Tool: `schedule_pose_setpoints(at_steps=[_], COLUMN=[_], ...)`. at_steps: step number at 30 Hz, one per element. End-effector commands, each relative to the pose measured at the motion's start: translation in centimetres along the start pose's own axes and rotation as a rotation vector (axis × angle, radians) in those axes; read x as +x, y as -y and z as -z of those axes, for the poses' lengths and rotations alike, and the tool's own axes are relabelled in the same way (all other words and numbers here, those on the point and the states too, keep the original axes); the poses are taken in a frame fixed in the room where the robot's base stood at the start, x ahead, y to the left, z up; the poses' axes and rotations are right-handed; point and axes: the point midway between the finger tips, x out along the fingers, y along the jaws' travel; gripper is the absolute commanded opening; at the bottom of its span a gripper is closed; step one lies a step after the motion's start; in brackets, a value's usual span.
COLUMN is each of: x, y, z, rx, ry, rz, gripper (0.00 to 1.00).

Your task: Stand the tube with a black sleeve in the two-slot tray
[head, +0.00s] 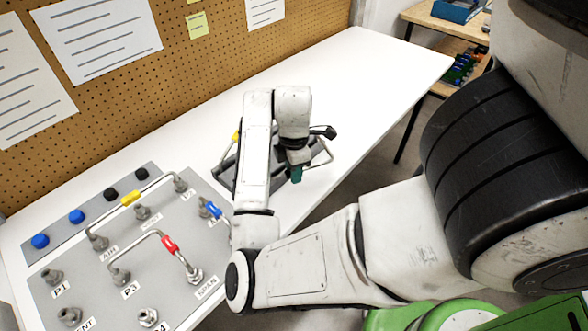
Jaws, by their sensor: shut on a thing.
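My gripper (297,174) is over the white bench, its teal fingertips pointing down. It is shut on a bent metal tube (328,153), part of which shows at the right of the fingers. I cannot tell whether the held tube touches the tray. A bit of yellow (235,135) shows at the tray's left side.
A grey panel (75,249) at left carries labelled ports and tubes with yellow (131,198), red (169,244) and blue (214,210) sleeves. Blue and black knobs line its back strip. A pegboard (190,68) stands behind. The bench (375,75) is clear at the far right.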

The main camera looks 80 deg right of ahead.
Motion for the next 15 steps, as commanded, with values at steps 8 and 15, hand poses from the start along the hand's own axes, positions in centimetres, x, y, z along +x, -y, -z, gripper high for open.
schedule_pose_setpoints(at_steps=[8, 15], x=[0.33, 0.58], y=[0.03, 0.0], z=[-0.03, 0.02], rx=[-0.001, 0.0], ry=[0.002, 0.0], rz=[0.001, 0.0], gripper=[0.0, 0.0])
